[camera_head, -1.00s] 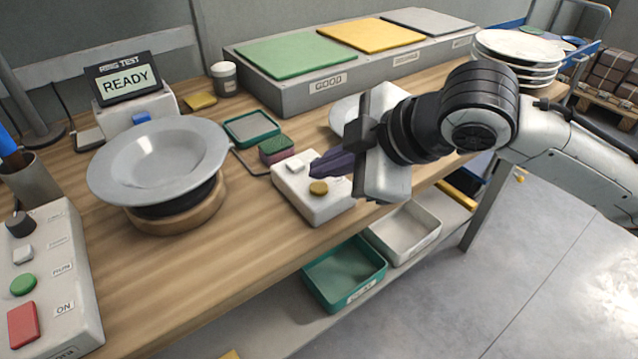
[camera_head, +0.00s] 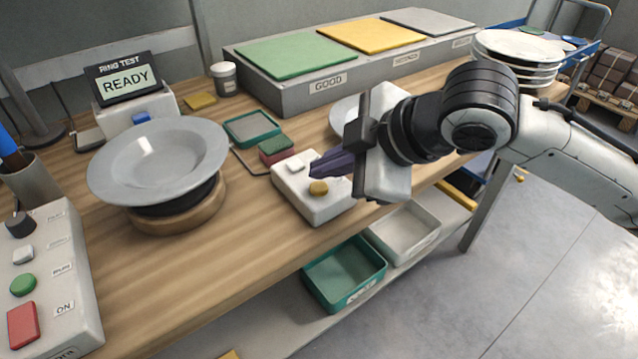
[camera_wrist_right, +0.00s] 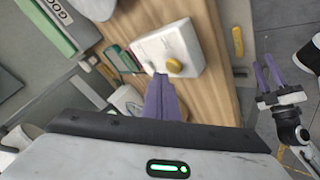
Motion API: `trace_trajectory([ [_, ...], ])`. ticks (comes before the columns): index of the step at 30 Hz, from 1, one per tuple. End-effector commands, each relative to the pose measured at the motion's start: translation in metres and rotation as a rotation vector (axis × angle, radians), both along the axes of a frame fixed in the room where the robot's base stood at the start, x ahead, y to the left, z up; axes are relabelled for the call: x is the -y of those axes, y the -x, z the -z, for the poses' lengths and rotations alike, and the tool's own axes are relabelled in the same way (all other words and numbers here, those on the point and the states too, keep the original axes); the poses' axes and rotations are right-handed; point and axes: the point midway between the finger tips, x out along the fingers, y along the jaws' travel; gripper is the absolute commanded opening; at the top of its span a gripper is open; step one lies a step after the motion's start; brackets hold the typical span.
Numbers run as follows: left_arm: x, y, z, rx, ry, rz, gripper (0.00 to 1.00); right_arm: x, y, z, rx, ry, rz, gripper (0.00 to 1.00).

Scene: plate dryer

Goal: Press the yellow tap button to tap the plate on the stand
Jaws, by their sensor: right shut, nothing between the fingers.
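The round yellow tap button (camera_head: 318,188) sits on a white box (camera_head: 322,209) on the bench, and it also shows in the right wrist view (camera_wrist_right: 174,65). My right gripper (camera_head: 314,168) is shut and empty, its purple fingertips over the box close beside the yellow button; I cannot tell whether they touch the box. The right wrist view shows the shut fingers (camera_wrist_right: 160,78) next to the button. A grey plate (camera_head: 160,163) rests on the round stand (camera_head: 182,222) at the left. My left gripper (camera_wrist_right: 267,76) shows only in the right wrist view, fingers apart, away from the bench.
A display (camera_head: 125,79) reads READY. A control panel (camera_head: 65,290) with several buttons stands front left. Green, yellow and grey pads top a long grey block (camera_head: 300,95) at the back. A plate stack (camera_head: 518,60) is far right. Bins (camera_head: 345,270) sit below the bench edge.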

Motion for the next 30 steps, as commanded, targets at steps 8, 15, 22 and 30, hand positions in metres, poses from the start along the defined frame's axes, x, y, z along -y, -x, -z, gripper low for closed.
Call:
trace_trajectory([
  [8, 0.0, 0.0, -0.001, 0.0, 0.0, 0.0, 0.31, 0.0, 0.0, 0.001, 0.0, 0.0, 0.0, 0.0],
  [15, 0.0, 0.0, -0.005, 0.0, 0.001, 0.001, 0.31, 0.0, 0.0, 0.008, -0.001, 0.0, -0.001, 0.0],
  [22, 0.0, 0.0, -0.004, 0.0, 0.0, 0.001, 0.31, 0.0, 0.0, 0.009, 0.0, 0.0, 0.0, 0.0],
  [30, 0.0, 0.0, -0.004, 0.0, 0.0, 0.001, 0.31, 0.0, 0.0, 0.01, 0.0, 0.0, 0.0, 0.0],
])
